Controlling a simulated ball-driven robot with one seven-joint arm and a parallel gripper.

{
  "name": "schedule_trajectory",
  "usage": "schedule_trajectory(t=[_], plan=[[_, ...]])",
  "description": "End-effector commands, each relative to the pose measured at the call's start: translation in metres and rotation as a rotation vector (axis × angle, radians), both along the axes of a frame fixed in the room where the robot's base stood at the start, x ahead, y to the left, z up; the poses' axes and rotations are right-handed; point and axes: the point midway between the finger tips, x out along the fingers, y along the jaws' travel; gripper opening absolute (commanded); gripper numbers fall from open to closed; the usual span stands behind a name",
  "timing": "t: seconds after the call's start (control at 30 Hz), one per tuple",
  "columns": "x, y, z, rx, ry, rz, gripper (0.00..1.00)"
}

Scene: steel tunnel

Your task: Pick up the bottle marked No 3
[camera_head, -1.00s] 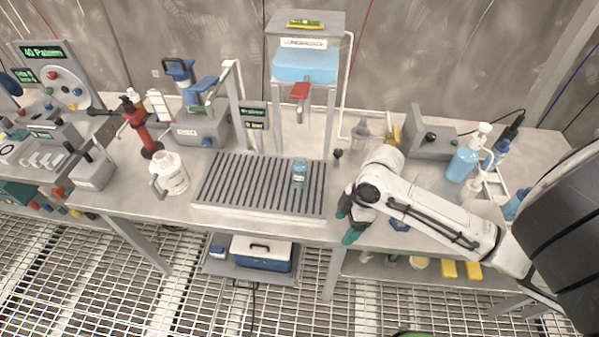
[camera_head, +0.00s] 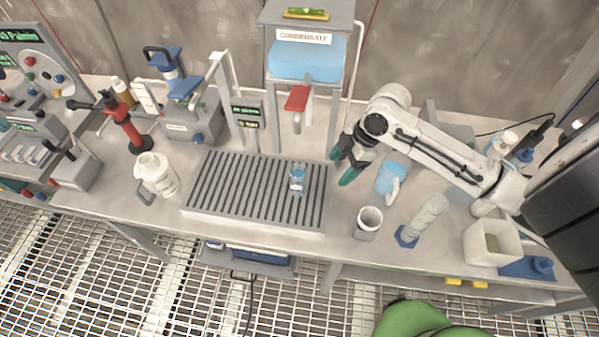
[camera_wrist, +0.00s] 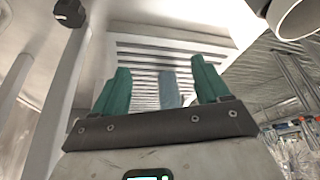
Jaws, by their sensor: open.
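A small clear bottle (camera_head: 297,180) with blue contents and a pale label stands upright on the right part of the slatted drain tray (camera_head: 255,222). The label is too small to read. My gripper (camera_head: 343,166) is open and empty, with dark green fingers, just right of the tray's right edge and apart from the bottle. In the wrist view, a blue-grey shape, seemingly the bottle (camera_wrist: 169,88), shows beyond and between the open fingers, with the slats behind it.
The red tap of the condensate tank (camera_head: 304,62) hangs behind the tray. A white jug (camera_head: 157,176) stands to its left. A white cup (camera_head: 368,222), a blue jug (camera_head: 391,180) and a pale box (camera_head: 490,244) stand to the right.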

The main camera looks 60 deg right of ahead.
Motion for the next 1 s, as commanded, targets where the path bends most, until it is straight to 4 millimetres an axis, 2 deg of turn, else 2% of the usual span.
schedule_trajectory(t=[0.3,0.57,0.83,1.0], plan=[[0.04,0.038,0.002,0.002,0.0,0.004,0.75],[0.053,0.049,0.001,0.001,0.0,0.003,0.75],[0.085,0.079,0.002,0.003,0.0,0.006,0.75],[0.09,0.082,-0.021,0.003,0.001,-0.001,0.75]])
